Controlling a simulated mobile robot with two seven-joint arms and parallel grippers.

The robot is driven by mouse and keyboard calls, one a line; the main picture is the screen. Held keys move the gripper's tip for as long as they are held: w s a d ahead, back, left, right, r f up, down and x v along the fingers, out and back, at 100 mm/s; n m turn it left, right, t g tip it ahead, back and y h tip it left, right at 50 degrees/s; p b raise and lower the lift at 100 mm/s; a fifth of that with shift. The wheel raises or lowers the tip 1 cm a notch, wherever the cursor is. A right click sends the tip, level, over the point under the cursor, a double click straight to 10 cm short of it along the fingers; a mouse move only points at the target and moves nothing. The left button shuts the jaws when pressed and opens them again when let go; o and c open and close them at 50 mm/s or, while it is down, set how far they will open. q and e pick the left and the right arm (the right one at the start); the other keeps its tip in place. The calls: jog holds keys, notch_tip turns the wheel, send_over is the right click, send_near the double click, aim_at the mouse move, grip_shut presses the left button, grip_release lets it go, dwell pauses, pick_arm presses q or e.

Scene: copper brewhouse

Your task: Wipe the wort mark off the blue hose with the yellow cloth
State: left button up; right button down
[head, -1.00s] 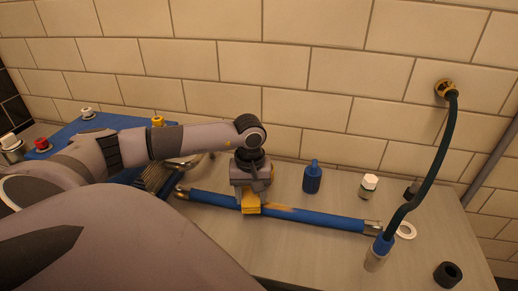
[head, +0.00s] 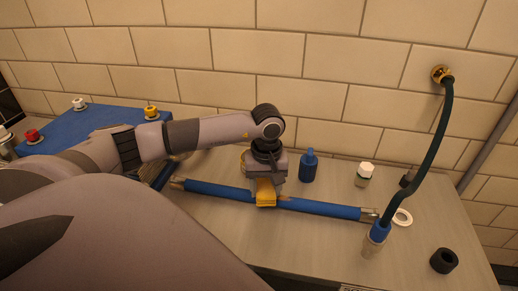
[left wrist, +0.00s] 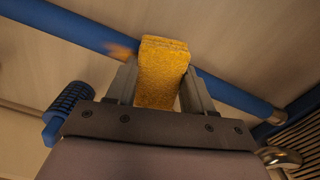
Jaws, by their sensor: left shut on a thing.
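The blue hose (head: 325,208) lies across the worktop, with metal fittings at both ends. My left gripper (head: 265,182) is over the middle of the hose, shut on the folded yellow cloth (head: 266,197). The cloth reaches down onto the hose and hides a short stretch of it; exact contact is hard to tell. In the left wrist view the cloth (left wrist: 163,75) sits between the fingers, in front of the hose (left wrist: 55,25). A blurred orange-brown wort mark (left wrist: 121,50) shows on the hose right beside the cloth. My right gripper is not in view.
A white-capped jar (head: 364,174), a white ring (head: 402,217) and a black ring (head: 444,261) are to the right. A dark upright hose (head: 432,150) runs to the wall. The front worktop is clear.

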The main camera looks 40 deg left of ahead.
aim_at(292, 202)
pick_arm(q)
jog(key=shift+w+d, duration=0.4)
jog(key=shift+d, duration=0.25)
jog(key=shift+w+d, duration=0.4)
jog(key=shift+d, duration=0.25)
jog(key=shift+w+d+f+b, duration=0.1)
jog(key=shift+w+d+b, duration=0.4)
jog(key=shift+d, duration=0.4)
jog(key=shift+w+d+f+b, duration=0.1)
jog(key=shift+w+d+b, duration=0.3)
jog(key=shift+d, duration=0.45)
jog(key=shift+r, duration=0.1)
jog(key=shift+w+a+r+p, duration=0.1)
jog(key=shift+r+p, duration=1.65)
jog(key=shift+r, duration=1.25)
notch_tip(292, 202, up, 3)
jog(key=shift+p, duration=1)
